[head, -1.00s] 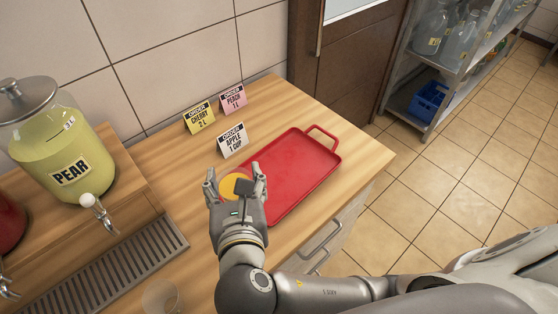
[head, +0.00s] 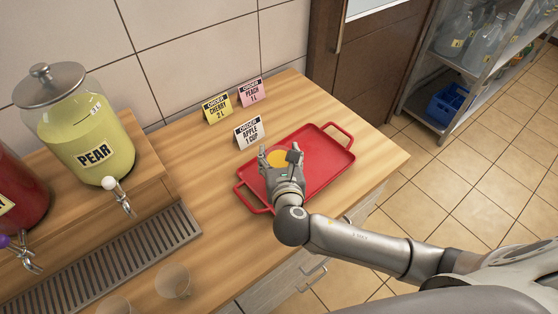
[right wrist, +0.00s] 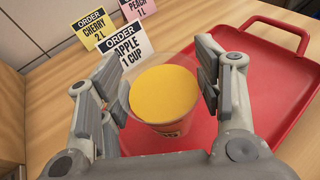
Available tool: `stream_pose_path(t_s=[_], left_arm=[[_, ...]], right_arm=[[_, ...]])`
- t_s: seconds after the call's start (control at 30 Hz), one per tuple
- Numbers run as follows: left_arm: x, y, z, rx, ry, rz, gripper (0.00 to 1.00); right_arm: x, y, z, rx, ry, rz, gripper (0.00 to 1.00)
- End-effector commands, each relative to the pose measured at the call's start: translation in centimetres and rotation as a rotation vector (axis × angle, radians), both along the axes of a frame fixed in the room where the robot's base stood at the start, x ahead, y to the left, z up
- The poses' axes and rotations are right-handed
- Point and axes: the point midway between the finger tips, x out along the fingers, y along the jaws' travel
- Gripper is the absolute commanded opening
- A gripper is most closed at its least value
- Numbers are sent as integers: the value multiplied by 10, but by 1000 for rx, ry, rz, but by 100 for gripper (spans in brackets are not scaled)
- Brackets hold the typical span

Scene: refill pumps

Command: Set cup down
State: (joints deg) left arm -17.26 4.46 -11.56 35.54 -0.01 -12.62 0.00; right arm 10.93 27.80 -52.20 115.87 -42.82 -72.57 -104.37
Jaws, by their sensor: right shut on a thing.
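The cup (head: 279,158) is clear and filled with orange-yellow liquid. My right gripper (head: 280,160) is shut on it and holds it over the left part of the red tray (head: 324,164). In the right wrist view the cup (right wrist: 163,95) looks upright between the two fingers, with the tray (right wrist: 268,75) beneath and to the right. I cannot tell whether the cup's base touches the tray. The white order card reading "APPLE 1 CUP" (head: 249,132) stands just behind the tray. My left gripper is not in view.
Yellow cherry (head: 217,108) and pink peach (head: 251,91) order cards stand at the back. A pear dispenser (head: 90,150) and a red dispenser (head: 18,195) stand at left by a drip grate (head: 130,262). Empty clear cups (head: 173,281) stand at the front. The tray's right part is bare.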

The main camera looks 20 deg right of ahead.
Motion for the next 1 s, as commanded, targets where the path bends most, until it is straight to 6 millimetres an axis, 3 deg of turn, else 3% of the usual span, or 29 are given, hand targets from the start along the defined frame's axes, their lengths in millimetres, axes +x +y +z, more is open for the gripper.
stream_pose_path(t_s=[0.13, 0.53, 0.57, 0.7, 1.0], left_arm=[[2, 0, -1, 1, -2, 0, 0], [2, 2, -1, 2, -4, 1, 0], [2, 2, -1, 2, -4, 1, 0], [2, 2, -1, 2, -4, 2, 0], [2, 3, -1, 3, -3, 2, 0]], right_arm=[[-1, 1, -19, 0, 3, 2, 28], [-1, 2, -24, 1, 2, 2, 28], [-1, 2, -24, 1, 2, 2, 62], [-2, 2, -24, 1, 2, 2, 80], [-1, 2, -24, 1, 2, 3, 82]])
